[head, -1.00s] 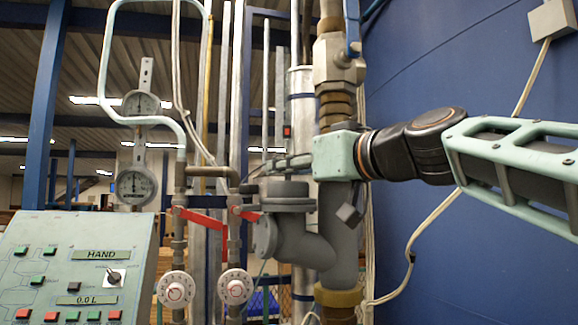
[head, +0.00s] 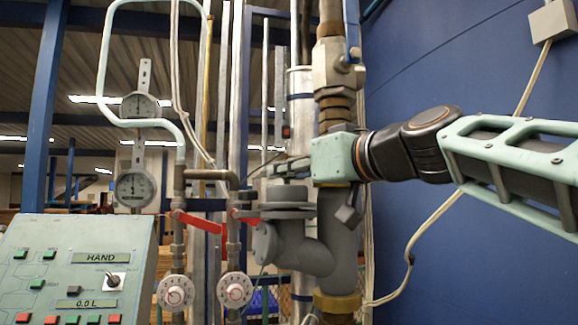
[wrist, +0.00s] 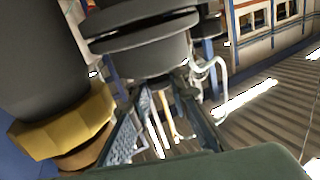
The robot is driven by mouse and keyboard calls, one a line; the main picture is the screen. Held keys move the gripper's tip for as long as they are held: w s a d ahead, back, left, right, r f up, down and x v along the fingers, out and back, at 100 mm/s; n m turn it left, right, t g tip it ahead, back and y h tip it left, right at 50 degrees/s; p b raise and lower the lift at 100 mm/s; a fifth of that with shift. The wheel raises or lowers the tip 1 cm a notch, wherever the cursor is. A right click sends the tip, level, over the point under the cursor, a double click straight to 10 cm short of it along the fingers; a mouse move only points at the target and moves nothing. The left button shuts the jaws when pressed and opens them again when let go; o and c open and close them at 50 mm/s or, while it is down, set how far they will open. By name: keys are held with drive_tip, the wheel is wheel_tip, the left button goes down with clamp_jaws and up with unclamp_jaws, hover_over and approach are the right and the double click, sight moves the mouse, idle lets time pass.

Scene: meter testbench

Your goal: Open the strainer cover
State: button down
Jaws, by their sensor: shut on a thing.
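The strainer (head: 318,250) is a grey, angled pipe body right of the dials. Its round, dark grey cover (head: 286,194) sits at the top, above a wider flange. My gripper (head: 284,168) reaches in from the right, just above the cover, with its fingers pointing left. In the wrist view the picture is turned over, and the cover (wrist: 148,56) shows close beyond my finger ends (wrist: 167,84). My gripper is shut on the cover. The exact grip point is hidden. A dark line shows between the cover and the flange; I cannot tell if they are apart.
Two red levers (head: 198,221) and white dials (head: 235,290) are left of the strainer. A control panel (head: 70,275) stands at the lower left. A vertical pipe with brass fittings (head: 338,75) rises behind my wrist. A blue wall (head: 470,260) is at the right.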

drive_tip(key=shift+w+a+r+m+g+h+p, duration=0.15)
drive_tip(key=shift+w+r+m+g+h+p, duration=0.4)
drive_tip(key=shift+p, duration=2.05)
drive_tip(key=w+r+g+h+p, duration=0.1)
drive_tip(key=g+p, duration=0.1)
drive_tip(key=p, duration=0.3)
drive_tip(key=shift+w+a+p, duration=0.1)
drive_tip(key=shift+a+p, duration=0.05)
drive_tip(key=shift+p, duration=0.15)
drive_tip(key=shift+f, duration=0.1)
drive_tip(key=shift+w+f, duration=0.1)
drive_tip(key=c, duration=2.1)
unclamp_jaws()
drive_tip(key=v, duration=1.2)
